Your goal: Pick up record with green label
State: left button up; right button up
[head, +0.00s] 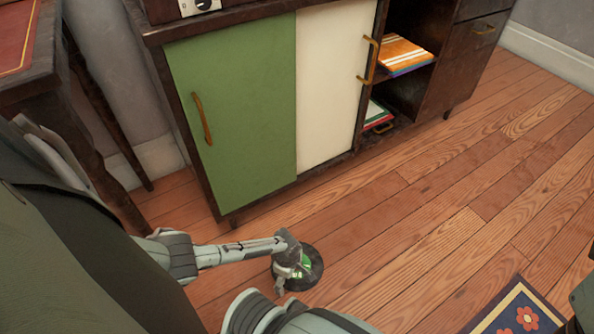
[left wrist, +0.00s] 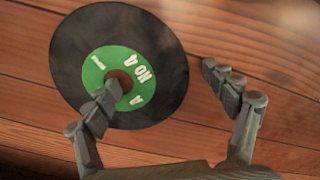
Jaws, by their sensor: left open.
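The black record with a green label shows large in the left wrist view (left wrist: 160,50), with white lettering on the label and a reddish-brown centre. In the head view the record (head: 315,265) is small, over the wood floor in front of the cabinet, partly covered by my left gripper (head: 288,268). My left gripper (left wrist: 162,86) is open. One finger overlaps the label in the picture, and the other is out past the record's right edge. I cannot tell whether either finger touches it. My right gripper is not in view.
A cabinet with a green door (head: 240,110) and a cream door (head: 328,85) stands behind. Its open shelves hold an orange striped sleeve (head: 400,52) and more sleeves below. A blue flowered rug (head: 515,312) lies bottom right. The wood floor (head: 440,220) to the right is clear.

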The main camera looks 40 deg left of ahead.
pick_arm(q)
jog(key=shift+c, duration=0.3)
jog(key=c, duration=1.2)
jog(key=shift+r, duration=0.15)
